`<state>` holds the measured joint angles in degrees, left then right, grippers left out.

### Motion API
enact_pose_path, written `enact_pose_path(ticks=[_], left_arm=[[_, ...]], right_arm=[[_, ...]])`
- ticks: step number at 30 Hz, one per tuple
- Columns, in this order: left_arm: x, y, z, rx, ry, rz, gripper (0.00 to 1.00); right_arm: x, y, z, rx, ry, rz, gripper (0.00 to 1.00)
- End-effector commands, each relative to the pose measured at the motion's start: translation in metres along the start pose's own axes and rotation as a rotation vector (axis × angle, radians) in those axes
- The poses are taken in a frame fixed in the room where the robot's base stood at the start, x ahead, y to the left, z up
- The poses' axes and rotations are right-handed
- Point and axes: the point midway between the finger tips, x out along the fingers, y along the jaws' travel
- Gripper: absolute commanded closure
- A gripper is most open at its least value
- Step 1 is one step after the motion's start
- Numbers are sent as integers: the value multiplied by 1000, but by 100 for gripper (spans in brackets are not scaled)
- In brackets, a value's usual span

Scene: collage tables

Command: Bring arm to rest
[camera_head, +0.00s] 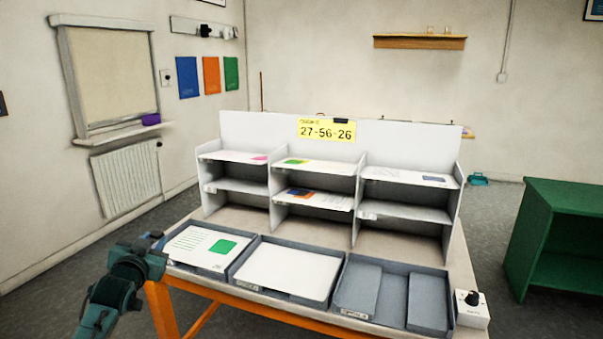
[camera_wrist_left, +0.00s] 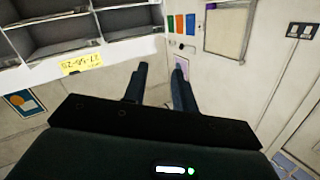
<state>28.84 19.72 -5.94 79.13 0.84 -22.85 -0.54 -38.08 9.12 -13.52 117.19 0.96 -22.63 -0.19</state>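My left arm, teal and dark, comes in at the lower left of the head view, with its left gripper (camera_head: 154,238) by the table's left front corner. In the left wrist view the two dark fingers of the left gripper (camera_wrist_left: 160,80) stand apart with nothing between them. They point towards the wall, and the view is upside down. My right arm and gripper are not in view.
A table (camera_head: 462,265) with orange legs carries a white shelf unit (camera_head: 240,128) and three grey trays: left (camera_head: 240,258), middle (camera_head: 332,297), right (camera_head: 428,305). A small box with a black knob (camera_head: 473,310) sits at the right corner. A green cabinet (camera_head: 570,205) stands right.

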Motion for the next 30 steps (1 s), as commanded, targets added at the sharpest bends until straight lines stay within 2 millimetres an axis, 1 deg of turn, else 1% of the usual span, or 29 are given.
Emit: enact_pose_path(ticks=[1,5,6,8,9,11,12,14,15,16,17,18,21,24,27,30], left_arm=[[-11,22,24,-2,-28,34,72],[-41,60,62,-7,-69,95,72],[-52,73,75,-10,-85,116,72],[-72,94,94,-17,-110,151,72],[-88,108,108,-22,-129,176,72],[-116,131,130,-35,-160,216,72],[-138,147,143,-47,-184,244,72],[-173,169,162,-67,-220,286,72],[-198,183,173,-83,-245,314,72],[-217,193,181,-96,-265,333,72],[-235,202,187,-109,-283,350,72],[-259,212,194,-127,-308,372,72],[-311,231,203,-172,-362,415,72],[-350,242,206,-208,-404,441,72],[-372,248,207,-231,-429,456,72],[-382,250,206,-241,-440,461,72]], right_arm=[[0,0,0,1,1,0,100],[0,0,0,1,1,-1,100],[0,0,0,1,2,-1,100],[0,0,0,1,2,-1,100],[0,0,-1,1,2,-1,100],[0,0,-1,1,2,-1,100],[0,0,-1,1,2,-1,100],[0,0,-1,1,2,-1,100],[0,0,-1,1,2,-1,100],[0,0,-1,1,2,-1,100],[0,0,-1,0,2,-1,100],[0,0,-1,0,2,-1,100],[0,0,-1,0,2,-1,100],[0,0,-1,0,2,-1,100],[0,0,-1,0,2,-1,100],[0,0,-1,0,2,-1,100]])
